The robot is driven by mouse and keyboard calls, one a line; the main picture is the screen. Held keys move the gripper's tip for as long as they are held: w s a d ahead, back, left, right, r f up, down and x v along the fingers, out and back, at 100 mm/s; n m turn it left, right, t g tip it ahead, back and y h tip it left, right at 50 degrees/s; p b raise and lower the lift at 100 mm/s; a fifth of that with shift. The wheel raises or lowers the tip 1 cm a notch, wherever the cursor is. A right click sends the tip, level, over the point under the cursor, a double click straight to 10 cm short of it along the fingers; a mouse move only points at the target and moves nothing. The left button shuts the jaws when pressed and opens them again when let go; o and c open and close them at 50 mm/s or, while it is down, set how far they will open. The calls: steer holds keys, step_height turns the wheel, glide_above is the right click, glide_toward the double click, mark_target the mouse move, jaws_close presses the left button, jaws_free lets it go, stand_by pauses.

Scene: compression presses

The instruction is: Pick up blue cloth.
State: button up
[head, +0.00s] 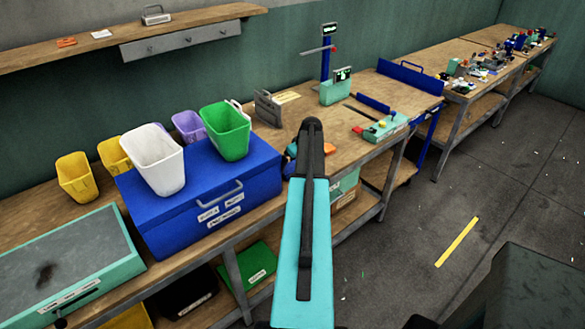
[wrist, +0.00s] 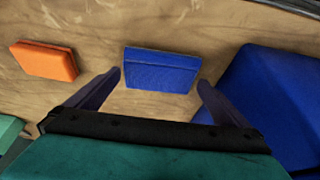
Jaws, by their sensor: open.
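The blue cloth (wrist: 160,71) is a folded, flat rectangle on the wooden bench top, in the middle of the wrist view. My gripper (wrist: 159,79) is open, with one finger on each side of the cloth in the picture. Nothing is held. The fingers appear apart from the cloth's sides; their height above the bench is hard to tell. In the head view my arm covers the gripper and most of the spot around it.
An orange folded cloth (wrist: 44,61) lies left of the blue one in the wrist view. A large blue box (wrist: 265,100) stands close on the right; in the head view this box (head: 150,215) carries a white bin (head: 158,160) and a green bin (head: 226,132). Bare wood surrounds the cloth.

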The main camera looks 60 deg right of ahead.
mark_target(293, 168)
steer(key=shift+w+f, duration=0.25)
steer(key=shift+f, duration=0.45)
steer(key=c, duration=0.7)
steer(key=shift+c, duration=0.2)
steer(key=shift+r, duration=0.15)
step_height(293, 168, up, 10)
steer(key=b, duration=0.3)
stand_by(0.4)
